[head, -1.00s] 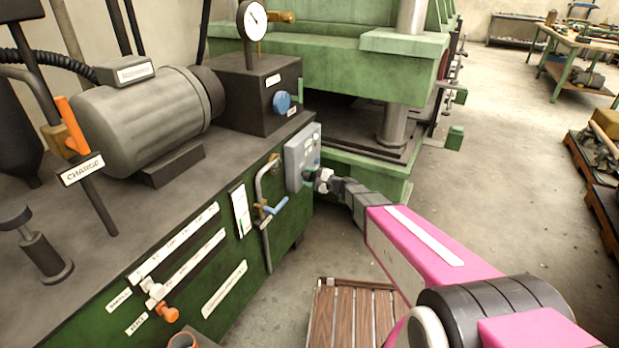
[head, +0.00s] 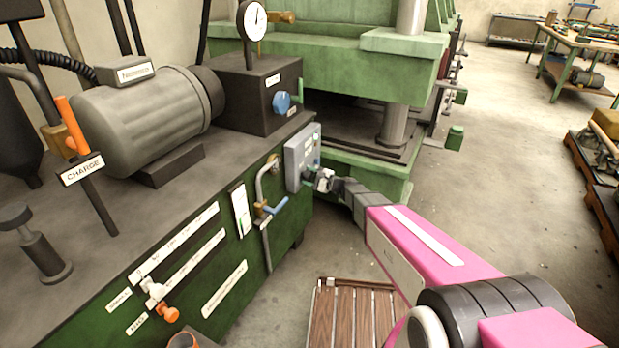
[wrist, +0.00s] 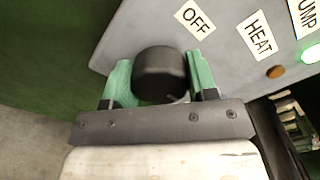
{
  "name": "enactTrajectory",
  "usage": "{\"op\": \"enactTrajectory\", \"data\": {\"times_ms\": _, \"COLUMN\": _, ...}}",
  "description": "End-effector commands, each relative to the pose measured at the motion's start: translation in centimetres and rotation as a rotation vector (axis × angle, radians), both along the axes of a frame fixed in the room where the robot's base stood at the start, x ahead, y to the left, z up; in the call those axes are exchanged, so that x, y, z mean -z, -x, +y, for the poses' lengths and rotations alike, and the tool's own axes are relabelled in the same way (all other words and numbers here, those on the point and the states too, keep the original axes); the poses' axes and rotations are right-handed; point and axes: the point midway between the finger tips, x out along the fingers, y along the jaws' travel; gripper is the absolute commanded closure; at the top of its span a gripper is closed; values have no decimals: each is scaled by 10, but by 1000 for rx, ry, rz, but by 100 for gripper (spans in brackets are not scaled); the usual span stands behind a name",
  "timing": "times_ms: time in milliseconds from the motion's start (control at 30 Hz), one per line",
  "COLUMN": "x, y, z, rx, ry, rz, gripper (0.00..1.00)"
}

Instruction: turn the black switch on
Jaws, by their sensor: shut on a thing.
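The black switch (wrist: 160,74) is a round knob on a grey control box, below an OFF label (wrist: 195,19) in the wrist view. My gripper (wrist: 163,84) has its green fingers on either side of the knob and is shut on it. The knob's turn position cannot be told. The grey control box (head: 300,152) shows in the head view on the end of the green machine.
In the wrist view a green lamp (wrist: 311,54) glows under the PUMP label, and an amber lamp (wrist: 275,72) looks dim under HEAT. A bent pipe with a blue-handled valve (head: 274,207) is left of my gripper. A slatted wooden platform (head: 350,318) lies below my arm.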

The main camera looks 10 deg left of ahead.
Motion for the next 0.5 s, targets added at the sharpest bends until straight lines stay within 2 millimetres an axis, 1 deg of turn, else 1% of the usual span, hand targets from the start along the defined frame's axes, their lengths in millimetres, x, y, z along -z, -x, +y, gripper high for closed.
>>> {"op": "enactTrajectory", "data": {"times_ms": 33, "x": 1, "y": 0, "z": -1, "rx": 1, "ry": 1, "rz": 3, "gripper": 71}}
{"op": "enactTrajectory", "data": {"times_ms": 67, "x": 1, "y": 0, "z": -1, "rx": 1, "ry": 1, "rz": 3, "gripper": 41}}
{"op": "enactTrajectory", "data": {"times_ms": 100, "x": 1, "y": 0, "z": 0, "rx": 1, "ry": 1, "rz": 3, "gripper": 28}}
{"op": "enactTrajectory", "data": {"times_ms": 133, "x": 1, "y": 0, "z": 0, "rx": 1, "ry": 1, "rz": 3, "gripper": 22}}
{"op": "enactTrajectory", "data": {"times_ms": 400, "x": 0, "y": 0, "z": -1, "rx": 1, "ry": 1, "rz": 0, "gripper": 22}}
{"op": "enactTrajectory", "data": {"times_ms": 500, "x": 0, "y": 2, "z": -5, "rx": 2, "ry": 1, "rz": 0, "gripper": 22}}
